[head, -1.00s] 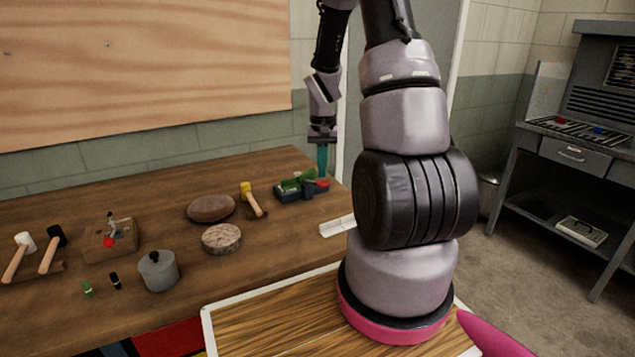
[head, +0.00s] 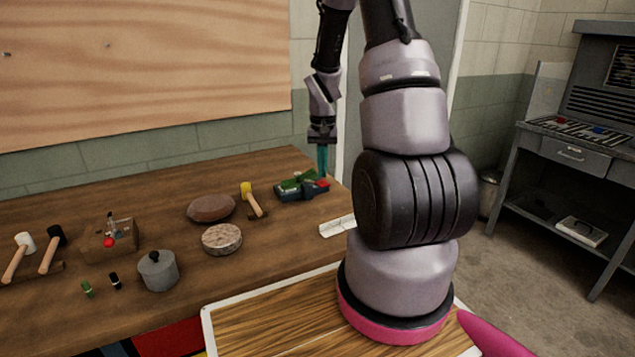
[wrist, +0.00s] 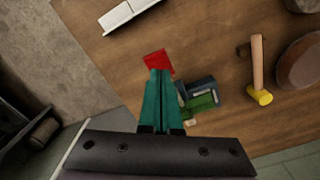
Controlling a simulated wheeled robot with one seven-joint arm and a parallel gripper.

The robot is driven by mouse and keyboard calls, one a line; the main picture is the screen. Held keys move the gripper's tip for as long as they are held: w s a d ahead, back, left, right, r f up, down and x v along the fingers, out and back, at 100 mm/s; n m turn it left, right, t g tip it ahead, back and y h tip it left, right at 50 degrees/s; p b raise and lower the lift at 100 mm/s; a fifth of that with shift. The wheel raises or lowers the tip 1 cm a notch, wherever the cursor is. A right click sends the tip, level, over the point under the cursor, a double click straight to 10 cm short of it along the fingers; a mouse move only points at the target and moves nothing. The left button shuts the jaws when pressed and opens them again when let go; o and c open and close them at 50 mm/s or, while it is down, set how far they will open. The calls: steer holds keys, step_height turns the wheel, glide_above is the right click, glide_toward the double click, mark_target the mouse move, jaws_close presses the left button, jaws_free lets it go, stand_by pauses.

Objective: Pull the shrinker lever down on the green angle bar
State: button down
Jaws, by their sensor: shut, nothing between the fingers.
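The shrinker (head: 300,192) is a dark block near the table's far right corner, with a red-ended lever (head: 323,184) at its right side. The green angle bar (head: 298,182) lies on top of it. My gripper (head: 322,174) points down over the lever side, its teal fingers shut and empty. In the wrist view, the fingers (wrist: 160,80) reach to the red lever end (wrist: 158,63) and partly hide it; whether they touch it I cannot tell. The shrinker (wrist: 197,92) and green bar (wrist: 202,104) show just right of the fingers.
A yellow-headed mallet (head: 250,197), a brown oval pad (head: 211,208) and a round block (head: 221,239) lie left of the shrinker. A white angle strip (head: 338,226) lies nearer, by the table's right edge. The table between them is clear.

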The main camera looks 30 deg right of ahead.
mark_target(322, 182)
steer(key=shift+f, duration=3.3)
steer(key=shift+r, duration=5.55)
